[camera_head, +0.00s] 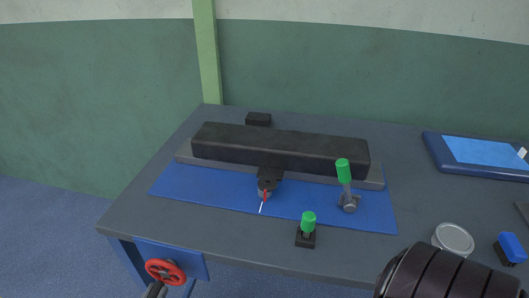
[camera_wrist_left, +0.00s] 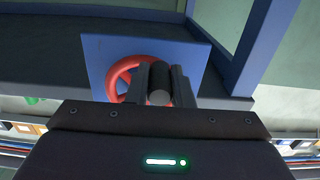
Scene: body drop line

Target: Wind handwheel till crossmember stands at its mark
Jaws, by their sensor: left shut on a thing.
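The red handwheel (camera_head: 165,271) is on a blue plate (camera_head: 200,262) at the table's front left. In the left wrist view the wheel (camera_wrist_left: 118,76) is partly hidden behind my fingers. My left gripper (camera_head: 155,289) is shut on the wheel's dark crank knob (camera_wrist_left: 159,97), which shows between the fingers (camera_wrist_left: 160,84). The crossmember, a long black beam (camera_head: 280,146), lies on a grey base on the table. A bracket at its front carries a red pointer (camera_head: 265,195), close to a white mark line (camera_head: 262,208) on the blue mat. My right gripper is out of view.
A green-handled lever (camera_head: 344,172) and a green knob on a black block (camera_head: 308,222) stand at the front of the mat. A blue tray (camera_head: 480,154), a round tin (camera_head: 453,239) and a blue-topped item (camera_head: 512,247) are at right.

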